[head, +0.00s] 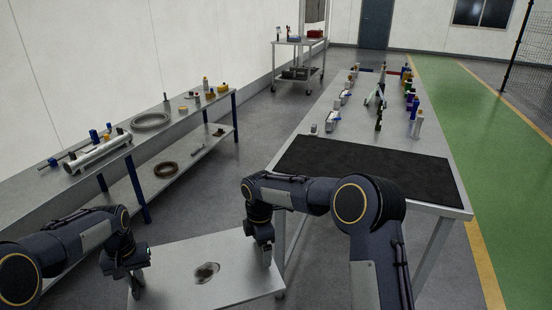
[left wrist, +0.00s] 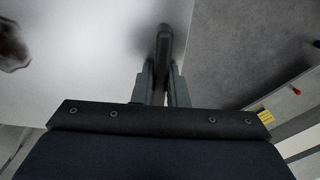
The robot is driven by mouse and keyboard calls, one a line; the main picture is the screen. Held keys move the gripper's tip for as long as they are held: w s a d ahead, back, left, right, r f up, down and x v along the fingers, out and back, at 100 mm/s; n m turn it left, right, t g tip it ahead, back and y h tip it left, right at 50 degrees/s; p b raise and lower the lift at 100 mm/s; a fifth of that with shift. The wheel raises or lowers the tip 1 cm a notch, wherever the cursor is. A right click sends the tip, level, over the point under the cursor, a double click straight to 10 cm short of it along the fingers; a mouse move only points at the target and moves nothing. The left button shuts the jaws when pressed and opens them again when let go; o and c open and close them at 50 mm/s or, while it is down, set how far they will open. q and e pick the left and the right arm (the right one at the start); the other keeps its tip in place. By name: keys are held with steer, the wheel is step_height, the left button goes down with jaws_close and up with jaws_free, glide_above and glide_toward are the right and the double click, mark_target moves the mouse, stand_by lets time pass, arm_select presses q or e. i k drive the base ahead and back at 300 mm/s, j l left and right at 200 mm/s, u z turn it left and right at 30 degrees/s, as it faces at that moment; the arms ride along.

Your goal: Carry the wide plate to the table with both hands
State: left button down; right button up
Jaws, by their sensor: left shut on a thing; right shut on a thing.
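The wide plate (head: 185,255) is a flat light-grey sheet low in front of me in the head view, apart from the tables. My left gripper (head: 138,284) is at its left edge and my right gripper (head: 266,256) at its right edge. In the left wrist view, the left fingers (left wrist: 163,85) are shut on a dark bar-like handle at the edge of the plate (left wrist: 90,60). The right fingers are small and partly hidden in the head view. The table (head: 400,144) stands ahead to the right, with a bare black mat (head: 365,172) on its near end.
A dark rounded patch or part (head: 206,272) lies on the plate's middle. Several bottles and tools (head: 415,122) stand beyond the mat. A two-level bench (head: 115,160) with rings and tubes runs along the left wall. Grey floor (head: 250,125) lies between bench and table.

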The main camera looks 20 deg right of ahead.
mark_target(367, 164)
steer(key=z, duration=1.3)
